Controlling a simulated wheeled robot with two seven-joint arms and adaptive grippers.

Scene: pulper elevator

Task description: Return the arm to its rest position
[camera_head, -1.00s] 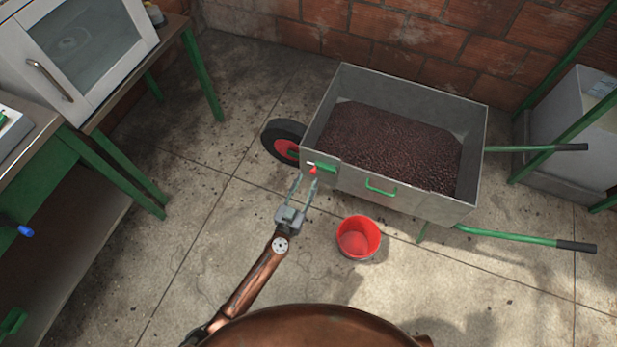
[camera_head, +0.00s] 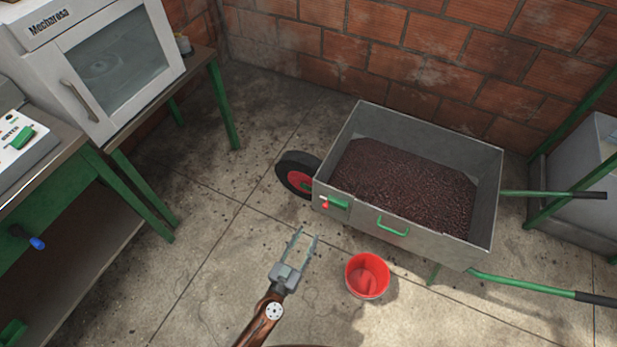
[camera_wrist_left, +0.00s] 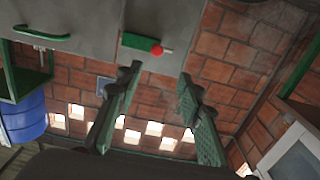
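My left gripper (camera_head: 301,246) is open and empty in the head view. It is in front of the grey wheelbarrow's near-left corner, apart from the green latch with a red knob (camera_head: 326,203). My arm comes up from the bottom of the picture. In the left wrist view the two fingers (camera_wrist_left: 160,100) are spread with nothing between them, and the green latch with its red knob (camera_wrist_left: 157,49) shows beyond them. My right gripper is not in view.
The wheelbarrow (camera_head: 455,250) holds dark red-brown cherries or beans (camera_head: 405,185). A red bucket (camera_head: 367,276) stands on the floor right of my gripper. A bench with a white glass-door cabinet (camera_head: 75,85) is at left. Floor (camera_head: 215,290) left of my arm is clear.

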